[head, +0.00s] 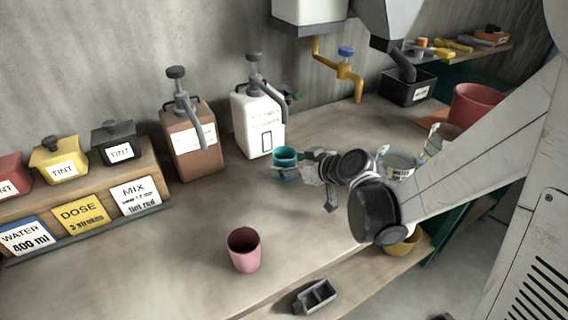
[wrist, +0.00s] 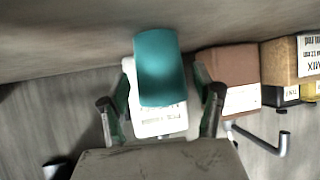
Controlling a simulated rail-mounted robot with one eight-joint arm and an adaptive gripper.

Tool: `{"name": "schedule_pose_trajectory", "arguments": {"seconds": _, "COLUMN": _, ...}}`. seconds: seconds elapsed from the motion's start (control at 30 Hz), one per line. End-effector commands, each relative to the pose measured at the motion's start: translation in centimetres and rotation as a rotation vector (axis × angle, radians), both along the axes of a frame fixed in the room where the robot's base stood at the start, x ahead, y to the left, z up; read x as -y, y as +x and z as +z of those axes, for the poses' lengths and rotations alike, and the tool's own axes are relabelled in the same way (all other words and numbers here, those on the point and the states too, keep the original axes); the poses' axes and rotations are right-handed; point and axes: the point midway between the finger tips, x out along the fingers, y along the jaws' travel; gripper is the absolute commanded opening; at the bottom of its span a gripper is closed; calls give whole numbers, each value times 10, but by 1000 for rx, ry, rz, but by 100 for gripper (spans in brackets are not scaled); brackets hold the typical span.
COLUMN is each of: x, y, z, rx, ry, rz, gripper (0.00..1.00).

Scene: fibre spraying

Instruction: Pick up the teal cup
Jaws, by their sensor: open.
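The teal cup (head: 285,164) stands on the bench in front of the white pump bottle. It also shows in the wrist view (wrist: 158,68), between the two fingers and apart from them as far as I can see. My gripper (head: 291,171) is open around the cup, one finger on each side in the wrist view (wrist: 163,97). In the head view the gripper covers part of the cup's right side.
A white pump bottle (head: 257,125) stands behind the cup, and a brown pump bottle (head: 190,140) to the left. A pink cup (head: 244,252) stands near the front edge. A clear bucket (head: 397,163) is to the right. The bench between the pink cup and brown bottle is clear.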

Motion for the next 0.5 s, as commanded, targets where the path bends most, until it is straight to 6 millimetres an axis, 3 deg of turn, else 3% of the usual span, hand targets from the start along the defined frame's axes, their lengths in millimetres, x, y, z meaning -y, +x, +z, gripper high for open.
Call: {"name": "schedule_pose_trajectory", "arguments": {"seconds": 0.5, "x": -27, "y": 34, "z": -22, "rx": 1, "ry": -1, "rz": 0, "gripper": 63}}
